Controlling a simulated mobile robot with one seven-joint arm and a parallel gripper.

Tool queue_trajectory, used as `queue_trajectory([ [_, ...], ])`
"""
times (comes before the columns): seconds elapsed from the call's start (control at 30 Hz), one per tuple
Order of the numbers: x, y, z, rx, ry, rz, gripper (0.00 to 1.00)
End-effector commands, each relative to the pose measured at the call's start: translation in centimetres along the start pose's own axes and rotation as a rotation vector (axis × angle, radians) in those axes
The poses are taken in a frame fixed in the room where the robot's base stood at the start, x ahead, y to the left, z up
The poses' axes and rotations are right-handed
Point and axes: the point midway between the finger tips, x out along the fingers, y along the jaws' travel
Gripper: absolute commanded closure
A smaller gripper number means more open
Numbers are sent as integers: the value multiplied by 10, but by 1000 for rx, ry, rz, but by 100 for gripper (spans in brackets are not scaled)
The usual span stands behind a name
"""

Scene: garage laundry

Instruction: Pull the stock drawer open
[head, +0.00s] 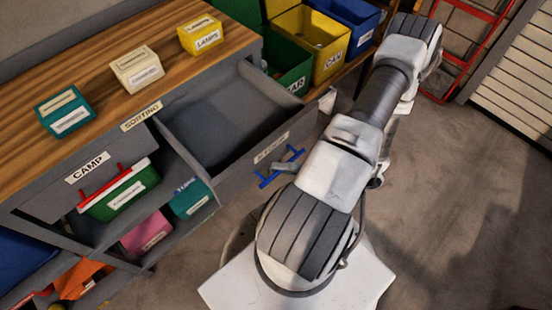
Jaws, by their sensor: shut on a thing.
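The stock drawer (248,165) is pulled out of the grey workbench, and its inside looks empty. Its front carries a pale label, hard to read here, and a blue bar handle (266,181). My gripper (289,164) is at this handle, shut on it. Only a small grey part of the gripper shows; my own arm link hides the rest and the right part of the handle.
Teal, cream and yellow boxes (202,36) stand on the wooden bench top (95,62). The CAMP drawer (88,170) is at the left, above a green bin (122,195). Coloured bins (310,45) stand behind the drawer. Floor at the right (470,190) is clear.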

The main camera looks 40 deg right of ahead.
Motion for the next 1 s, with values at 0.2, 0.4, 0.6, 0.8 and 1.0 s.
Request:
queue_trajectory([
  [0.2, -1, 0, 0, -1, -1, 0, 100],
  [0.4, -1, 0, 0, -1, -1, 0, 67],
  [0.6, 0, 0, 0, -1, 0, 0, 55],
  [0.8, 0, 0, 0, 0, 0, 0, 55],
  [1.0, -4, 0, 0, -1, -1, -1, 55],
])
